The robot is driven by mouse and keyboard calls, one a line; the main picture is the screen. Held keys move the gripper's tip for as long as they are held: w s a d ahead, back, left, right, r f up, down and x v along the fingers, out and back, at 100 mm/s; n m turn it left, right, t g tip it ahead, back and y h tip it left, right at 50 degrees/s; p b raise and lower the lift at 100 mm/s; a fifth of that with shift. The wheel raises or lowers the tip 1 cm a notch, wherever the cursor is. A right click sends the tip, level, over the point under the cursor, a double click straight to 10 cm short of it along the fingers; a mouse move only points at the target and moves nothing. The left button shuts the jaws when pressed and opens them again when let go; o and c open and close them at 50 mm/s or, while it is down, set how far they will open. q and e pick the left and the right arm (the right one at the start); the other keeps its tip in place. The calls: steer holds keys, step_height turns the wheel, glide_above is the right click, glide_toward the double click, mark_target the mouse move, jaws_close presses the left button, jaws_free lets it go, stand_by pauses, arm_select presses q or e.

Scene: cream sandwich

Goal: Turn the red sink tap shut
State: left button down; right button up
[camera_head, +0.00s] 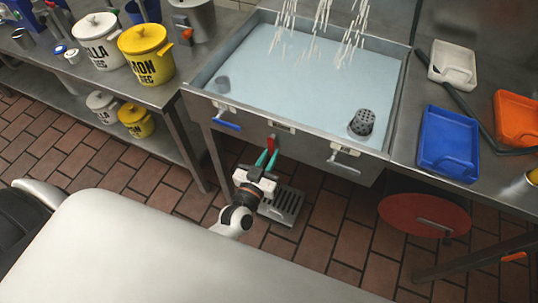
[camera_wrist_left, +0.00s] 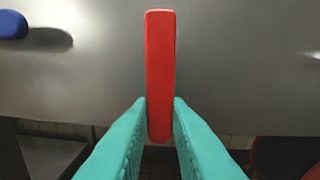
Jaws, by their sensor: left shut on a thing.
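The red sink tap (camera_head: 273,142) is a red lever on the metal front of the sink. It also shows in the left wrist view (camera_wrist_left: 160,65), standing upright in the picture. My left gripper (camera_head: 267,159) has its two teal fingers on either side of the lever's lower end. In the left wrist view the fingertips (camera_wrist_left: 160,108) close on the lever from left and right. The sink (camera_head: 194,80) holds light blue water, and white streams fall into it from above. My right gripper is not in view.
A blue-handled lever (camera_head: 226,126) and a white-handled lever (camera_head: 342,168) flank the red one. Pots (camera_head: 146,62) stand on the left counter; blue (camera_head: 447,143) and orange trays (camera_head: 517,118) lie on the right. A floor drain grate (camera_head: 282,205) lies below the sink.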

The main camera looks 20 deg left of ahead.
mark_target(293, 142)
arm_select(q)
steer(key=n, duration=0.1)
steer(key=d+n+p, duration=0.1)
steer(key=d+n, duration=0.1)
steer(key=n, duration=0.1)
steer(key=shift+r, duration=0.3)
steer(key=n, duration=0.1)
steer(key=d+n+p, duration=0.1)
steer(key=n, duration=0.1)
steer(key=r+n, duration=0.1)
steer(key=shift+d+r+n, duration=0.1)
steer(key=shift+d+n, duration=0.2)
steer(key=n, duration=0.1)
steer(key=r+n+p, duration=0.1)
steer(key=n, duration=0.1)
steer(key=d+n, duration=0.1)
steer(key=shift+s+r+n, duration=0.1)
steer(key=shift+r+n, duration=0.2)
steer(key=shift+r, duration=0.1)
steer(key=shift+d+r+n+p, duration=0.1)
steer(key=shift+r+n+p, duration=0.25)
steer(key=shift+n, duration=0.65)
steer(key=shift+d+r+n+p, duration=0.15)
steer(key=shift+r+n, duration=0.35)
steer(key=shift+n, duration=0.5)
steer(key=c, duration=1.4)
jaws_free()
steer(key=shift+a, duration=0.1)
steer(key=shift+o, duration=0.2)
